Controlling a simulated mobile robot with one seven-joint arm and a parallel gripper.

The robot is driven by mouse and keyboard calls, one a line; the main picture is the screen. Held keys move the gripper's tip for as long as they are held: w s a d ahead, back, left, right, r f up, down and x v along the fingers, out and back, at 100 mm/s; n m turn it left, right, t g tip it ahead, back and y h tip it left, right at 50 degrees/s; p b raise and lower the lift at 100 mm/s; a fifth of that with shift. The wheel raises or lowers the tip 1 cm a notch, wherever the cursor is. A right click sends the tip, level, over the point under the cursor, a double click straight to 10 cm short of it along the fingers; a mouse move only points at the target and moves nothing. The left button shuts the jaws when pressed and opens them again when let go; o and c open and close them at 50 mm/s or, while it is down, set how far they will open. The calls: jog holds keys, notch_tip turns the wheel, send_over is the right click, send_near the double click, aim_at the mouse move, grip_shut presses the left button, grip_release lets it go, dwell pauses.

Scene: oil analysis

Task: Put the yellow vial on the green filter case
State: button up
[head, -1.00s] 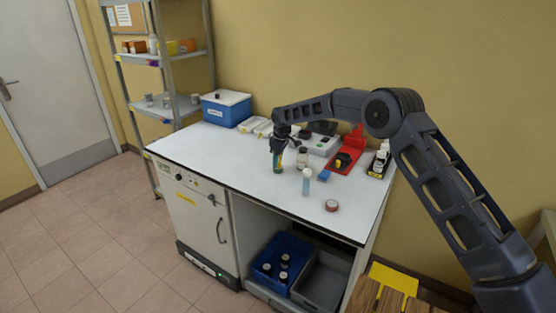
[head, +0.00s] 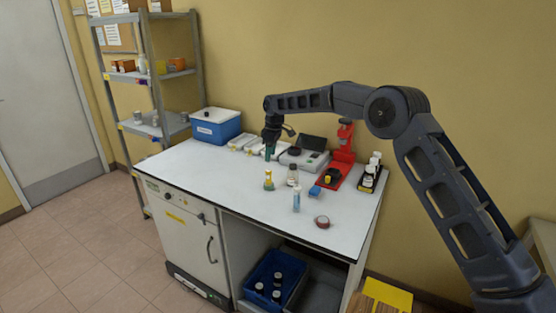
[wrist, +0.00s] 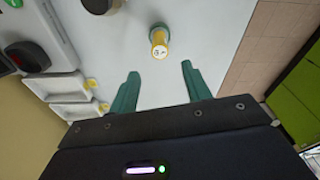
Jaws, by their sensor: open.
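The yellow vial (head: 268,174) stands upright on the white bench in the head view. The wrist view shows its white, marked top and yellow body (wrist: 159,43), beyond and between my fingertips. A green part (head: 268,186) shows under the yellow in the head view and may be the green filter case; it is too small to tell for sure. My gripper (head: 271,157) points down over the bench, just behind the vial and apart from it. Its teal fingers (wrist: 158,82) are spread wide with nothing between them.
A dark-capped bottle (head: 292,175), a light blue bottle (head: 296,200) and a tape roll (head: 322,222) stand to the vial's right. White trays (head: 243,141), a scale (head: 302,158) and a red stand (head: 343,160) line the back. The bench's front left is clear.

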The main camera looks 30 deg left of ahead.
jog(key=shift+r, duration=0.15)
